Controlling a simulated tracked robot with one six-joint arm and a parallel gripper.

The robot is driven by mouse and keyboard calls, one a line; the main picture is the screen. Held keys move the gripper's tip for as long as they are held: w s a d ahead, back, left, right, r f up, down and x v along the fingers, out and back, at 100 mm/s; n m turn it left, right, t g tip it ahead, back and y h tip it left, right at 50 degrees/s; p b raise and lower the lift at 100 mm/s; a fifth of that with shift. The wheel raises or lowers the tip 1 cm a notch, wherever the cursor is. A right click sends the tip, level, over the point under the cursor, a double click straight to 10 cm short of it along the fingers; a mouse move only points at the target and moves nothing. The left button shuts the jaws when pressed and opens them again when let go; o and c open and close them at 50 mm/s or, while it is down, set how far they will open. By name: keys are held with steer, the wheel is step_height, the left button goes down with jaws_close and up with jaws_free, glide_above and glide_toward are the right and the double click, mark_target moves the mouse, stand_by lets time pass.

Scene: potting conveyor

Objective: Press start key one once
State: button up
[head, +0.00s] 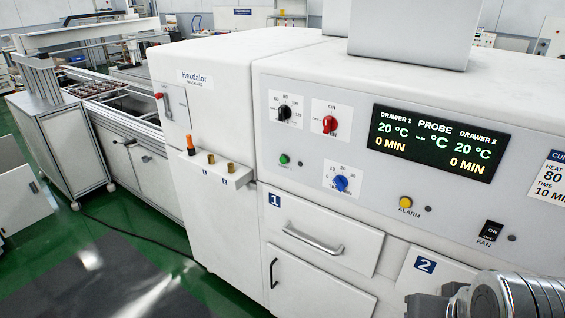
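A small green round button (283,159) sits on the white front panel of the machine, left of the blue knob and above drawer 1. The tiny label under it is too small to read surely; it looks like the start key for drawer 1. A small dark lamp (300,164) is just right of it. Grey metal parts of my arm show at the bottom right corner, well apart from the button. My gripper's fingers are not in view. Nothing touches the button.
The panel also holds a black knob (284,112), a red switch (330,124), a blue knob (341,183), a yellow alarm button (405,202), a fan switch (489,233) and a display (436,143). Drawer 1's handle (313,244) sticks out below. Open floor (120,275) lies left.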

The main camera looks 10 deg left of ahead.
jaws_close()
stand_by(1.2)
